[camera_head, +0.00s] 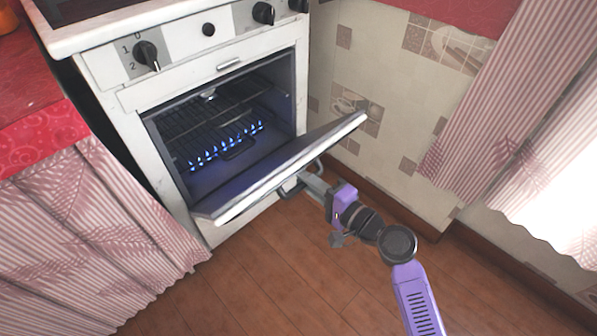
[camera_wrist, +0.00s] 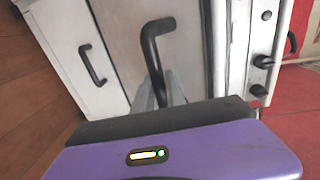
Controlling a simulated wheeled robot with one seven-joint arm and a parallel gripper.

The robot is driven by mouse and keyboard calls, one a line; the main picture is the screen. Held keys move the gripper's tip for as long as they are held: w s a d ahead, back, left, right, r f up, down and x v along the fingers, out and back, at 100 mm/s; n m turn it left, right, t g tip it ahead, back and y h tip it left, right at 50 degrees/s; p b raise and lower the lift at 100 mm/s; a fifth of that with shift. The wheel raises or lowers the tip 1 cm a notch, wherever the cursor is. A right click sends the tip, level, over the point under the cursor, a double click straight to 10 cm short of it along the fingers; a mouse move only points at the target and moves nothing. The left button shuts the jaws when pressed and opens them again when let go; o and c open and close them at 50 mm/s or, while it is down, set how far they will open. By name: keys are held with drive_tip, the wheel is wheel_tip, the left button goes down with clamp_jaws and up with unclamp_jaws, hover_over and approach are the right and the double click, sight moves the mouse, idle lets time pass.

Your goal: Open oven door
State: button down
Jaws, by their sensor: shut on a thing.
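The white oven (camera_head: 115,97) stands at the left of the head view. Its door (camera_head: 285,168) is tilted down and outward, partly open, and the dark inside with racks and blue flames shows. My gripper (camera_head: 297,183) is at the outer face of the door, near the middle of its upper edge. In the wrist view the dark door handle (camera_wrist: 153,60) runs down to between my gripper's fingers (camera_wrist: 160,95). The fingers are shut on the handle. The exact contact is partly hidden by the purple gripper body.
Knobs (camera_head: 146,56) line the oven's front panel. A red counter (camera_head: 38,125) with a striped curtain (camera_head: 90,235) is at the left. A tiled wall (camera_head: 385,130) and pink curtain (camera_head: 490,95) are at the right. The wooden floor (camera_head: 260,275) before the oven is clear.

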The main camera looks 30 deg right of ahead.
drive_tip(key=shift+s+d+f+b, duration=0.15)
drive_tip(key=shift+s+f+b, duration=0.3)
drive_tip(key=shift+f, duration=0.5)
drive_tip(key=c, duration=1.4)
unclamp_jaws()
drive_tip(key=shift+o, duration=0.2)
drive_tip(key=shift+r, duration=0.1)
